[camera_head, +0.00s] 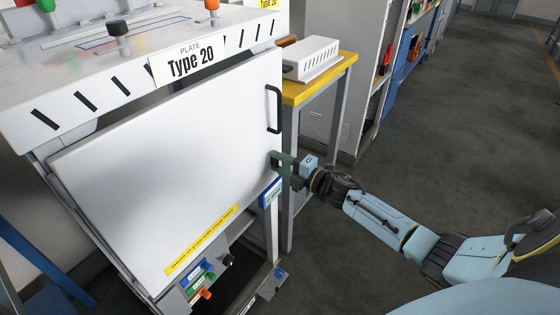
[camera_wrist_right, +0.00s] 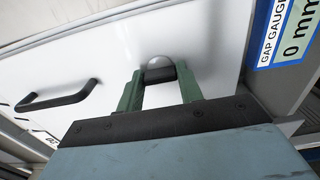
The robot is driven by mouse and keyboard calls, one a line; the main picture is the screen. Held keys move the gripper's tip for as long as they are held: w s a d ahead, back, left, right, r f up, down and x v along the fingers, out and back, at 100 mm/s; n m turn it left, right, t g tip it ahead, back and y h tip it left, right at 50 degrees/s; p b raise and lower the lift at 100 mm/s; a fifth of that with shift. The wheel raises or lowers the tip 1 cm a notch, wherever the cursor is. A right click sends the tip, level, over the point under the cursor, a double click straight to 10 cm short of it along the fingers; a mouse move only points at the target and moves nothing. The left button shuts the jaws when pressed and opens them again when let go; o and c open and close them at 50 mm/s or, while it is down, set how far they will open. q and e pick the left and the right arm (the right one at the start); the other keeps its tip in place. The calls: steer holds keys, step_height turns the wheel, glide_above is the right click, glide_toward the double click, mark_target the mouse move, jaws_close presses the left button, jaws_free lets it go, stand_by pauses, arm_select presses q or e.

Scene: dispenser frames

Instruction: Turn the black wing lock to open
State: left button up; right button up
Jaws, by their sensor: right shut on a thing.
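The black wing lock (camera_wrist_right: 161,74) sits on the right edge of the white door, on a round metal plate (camera_wrist_right: 160,62) in the right wrist view. My right gripper (camera_head: 278,162) reaches in from the right at the door's right edge, below the door handle. Its green fingers also show in the right wrist view (camera_wrist_right: 160,84), shut on the lock, one on each side. In the head view the fingers mostly hide the lock. The white door (camera_head: 170,150) looks closed. My left gripper is not in view.
A black bar handle (camera_head: 274,110) stands out above the lock. A blue-and-white gap gauge label (camera_head: 271,193) is below my gripper. A yellow-edged bench (camera_head: 320,78) stands behind the cabinet. Open grey floor (camera_head: 440,130) lies to the right.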

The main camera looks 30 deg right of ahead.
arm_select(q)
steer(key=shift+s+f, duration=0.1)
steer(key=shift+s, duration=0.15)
arm_select(e)
steer(key=o, duration=1)
steer(key=shift+s+d, duration=0.25)
steer(key=shift+s, duration=0.3)
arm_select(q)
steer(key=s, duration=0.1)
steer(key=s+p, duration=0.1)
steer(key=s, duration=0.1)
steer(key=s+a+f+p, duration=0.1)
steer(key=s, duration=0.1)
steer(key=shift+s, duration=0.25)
arm_select(e)
steer(key=v, duration=1.2)
steer(key=shift+s+d, duration=0.1)
